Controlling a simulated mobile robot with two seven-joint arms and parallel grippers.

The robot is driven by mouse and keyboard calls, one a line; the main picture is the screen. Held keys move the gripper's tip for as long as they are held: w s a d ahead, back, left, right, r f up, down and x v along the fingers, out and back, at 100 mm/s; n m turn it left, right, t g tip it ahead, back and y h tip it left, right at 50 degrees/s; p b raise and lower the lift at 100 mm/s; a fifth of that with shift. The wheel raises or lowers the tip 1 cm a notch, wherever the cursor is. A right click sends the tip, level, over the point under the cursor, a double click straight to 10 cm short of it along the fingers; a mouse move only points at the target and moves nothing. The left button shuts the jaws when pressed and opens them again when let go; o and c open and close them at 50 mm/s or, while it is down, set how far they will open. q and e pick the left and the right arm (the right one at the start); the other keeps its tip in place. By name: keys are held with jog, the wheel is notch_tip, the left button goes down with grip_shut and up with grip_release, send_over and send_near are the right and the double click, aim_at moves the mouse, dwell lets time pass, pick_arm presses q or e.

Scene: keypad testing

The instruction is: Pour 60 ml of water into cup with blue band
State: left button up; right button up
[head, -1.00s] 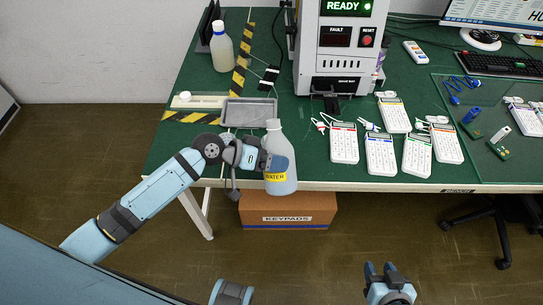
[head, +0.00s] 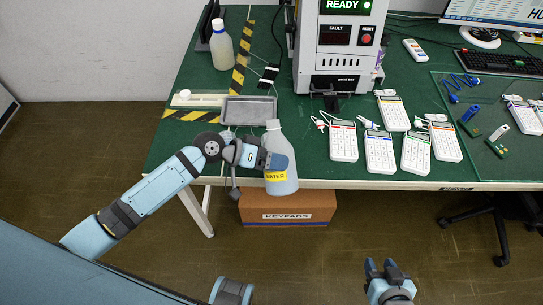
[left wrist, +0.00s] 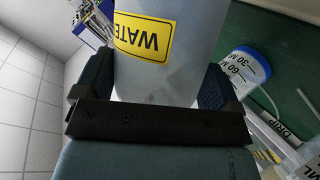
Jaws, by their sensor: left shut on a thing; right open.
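My left gripper (head: 272,162) is shut on the white translucent bottle with a yellow WATER label (head: 281,150). The bottle looks roughly upright at the table's front edge, its open mouth up. It fills the middle of the left wrist view (left wrist: 168,60), between both fingers. The cup with the blue band (left wrist: 243,64) shows to the right of the bottle in the left wrist view, apart from it, with 60 and 30 ML marks. I cannot make out the cup in the head view. My right gripper (head: 381,268) is open and empty, in front of the table.
A grey tray (head: 232,122) lies behind the bottle. Another bottle (head: 221,52) stands at the back left. The test machine (head: 310,68) stands behind, and several keypads (head: 380,152) lie to the right. A KEYPADS box (head: 287,217) is below the table.

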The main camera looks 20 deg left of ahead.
pick_arm(q)
jog(key=shift+s+d+f+n+g+h, duration=0.3)
jog(key=shift+n+g, duration=0.2)
jog(key=shift+n, duration=0.2)
dwell(1.1)
jog(key=shift+s+d+f+n+g+h, duration=0.1)
jog(key=shift+s+f+n+g+h, duration=0.1)
jog(key=shift+f+n+g+h, duration=0.25)
jog(key=shift+s+d+f+n+g+h, duration=0.15)
jog(key=shift+s+f+n+h, duration=0.15)
jog(key=shift+n, duration=0.35)
dwell(1.9)
jog(key=shift+w+a+r+n+g+h+p, duration=0.15)
jog(key=shift+r+n+g+h+p, duration=0.45)
jog(key=shift+r+n+p, duration=0.5)
dwell(2.1)
